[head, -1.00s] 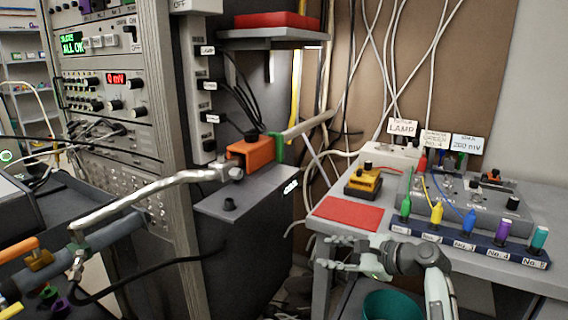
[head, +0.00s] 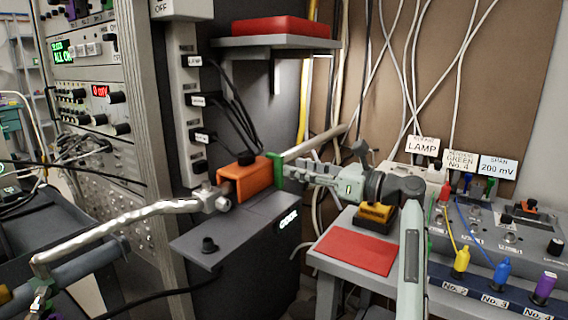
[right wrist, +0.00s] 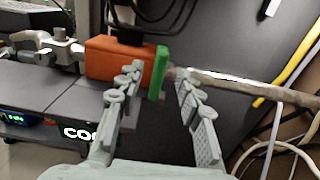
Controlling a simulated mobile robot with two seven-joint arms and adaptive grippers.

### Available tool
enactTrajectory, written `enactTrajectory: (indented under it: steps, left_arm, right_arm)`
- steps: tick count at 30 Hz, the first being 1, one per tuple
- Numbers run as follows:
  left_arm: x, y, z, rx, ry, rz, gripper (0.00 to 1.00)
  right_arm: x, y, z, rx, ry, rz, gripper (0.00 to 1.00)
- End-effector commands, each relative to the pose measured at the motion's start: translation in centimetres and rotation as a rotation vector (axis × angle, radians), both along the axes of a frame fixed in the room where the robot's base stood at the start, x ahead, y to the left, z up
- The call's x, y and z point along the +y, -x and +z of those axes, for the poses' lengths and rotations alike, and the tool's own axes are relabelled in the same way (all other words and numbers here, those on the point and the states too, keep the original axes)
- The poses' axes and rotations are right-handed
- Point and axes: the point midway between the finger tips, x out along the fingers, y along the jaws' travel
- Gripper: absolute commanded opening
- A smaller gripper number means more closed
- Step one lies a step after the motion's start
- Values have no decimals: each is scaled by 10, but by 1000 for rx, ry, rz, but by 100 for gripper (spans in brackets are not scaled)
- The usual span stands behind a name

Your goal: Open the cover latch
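An orange block (head: 243,184) sits on the grey shelf of the dark cabinet, with a thin upright green plate (head: 274,171) at its right end. The green plate looks like the cover latch, though no label shows. My right gripper (head: 292,172) reaches in from the right, with its fingertips at the green plate. In the right wrist view, the fingers (right wrist: 158,85) are apart, with the green plate (right wrist: 158,72) between their tips and a gap on the right side. Whether the left finger touches it or the orange block (right wrist: 108,60) I cannot tell.
A metal pipe (head: 130,218) joins the orange block from the left, and a pale rod (right wrist: 240,86) runs off to the right. Black cables hang just above the block. A side table with a red mat (head: 356,251) and yellow box stands right.

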Motion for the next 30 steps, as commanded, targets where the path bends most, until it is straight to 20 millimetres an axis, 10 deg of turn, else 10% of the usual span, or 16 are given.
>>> enactTrajectory:
  steps: [19,30]
  left_arm:
    - [1,-5,-8,-11,-4,-13,42]
    - [2,0,-9,0,-7,-13,42]
  right_arm:
    - [38,-28,-1,0,3,-1,36]
    - [38,-28,-1,0,3,-1,0]
